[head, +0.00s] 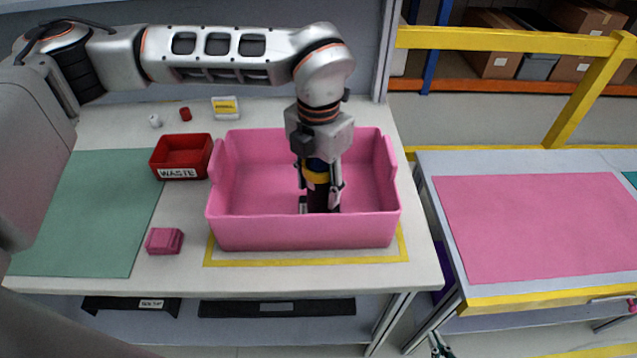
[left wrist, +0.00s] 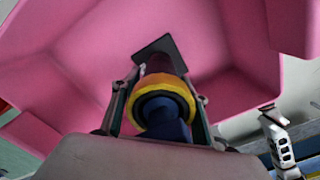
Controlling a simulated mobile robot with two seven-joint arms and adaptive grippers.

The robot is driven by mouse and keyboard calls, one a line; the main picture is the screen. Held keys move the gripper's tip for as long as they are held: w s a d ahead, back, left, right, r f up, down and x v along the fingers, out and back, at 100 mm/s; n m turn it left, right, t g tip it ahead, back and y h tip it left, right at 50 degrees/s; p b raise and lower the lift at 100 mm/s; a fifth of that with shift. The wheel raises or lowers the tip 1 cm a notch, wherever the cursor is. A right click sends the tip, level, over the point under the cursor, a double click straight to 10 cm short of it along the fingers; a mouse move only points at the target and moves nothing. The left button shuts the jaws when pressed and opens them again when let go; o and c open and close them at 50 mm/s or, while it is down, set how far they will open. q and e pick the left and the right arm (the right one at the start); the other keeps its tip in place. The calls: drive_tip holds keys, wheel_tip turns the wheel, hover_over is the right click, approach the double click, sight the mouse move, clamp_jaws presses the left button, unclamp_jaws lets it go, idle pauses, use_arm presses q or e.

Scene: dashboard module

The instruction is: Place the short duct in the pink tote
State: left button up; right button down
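The pink tote (head: 305,232) stands on the white table inside a yellow outline. My left gripper (head: 320,190) reaches down into it. Its fingers close on both sides of the short duct (head: 318,200), a dark purple-blue tube with a yellow ring. In the left wrist view the duct (left wrist: 163,105) sits between the fingers, its dark square flange towards the tote floor (left wrist: 215,45). I cannot tell whether the flange touches the floor. My right gripper (head: 440,346) shows only partly at the bottom edge, away from the tote; its opening is unclear.
A red waste bin (head: 182,155) stands left of the tote, with a pink block (head: 164,241) in front of it. A green mat (head: 95,215) lies at the left. A second table with a pink mat (head: 545,222) stands at the right, behind a gap. A yellow rail (head: 510,40) runs beyond.

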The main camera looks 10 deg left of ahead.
idle(0.3)
use_arm(q)
wheel_tip(320, 180, up, 12)
drive_tip(key=shift+r, duration=0.15)
idle(0.4)
idle(0.4)
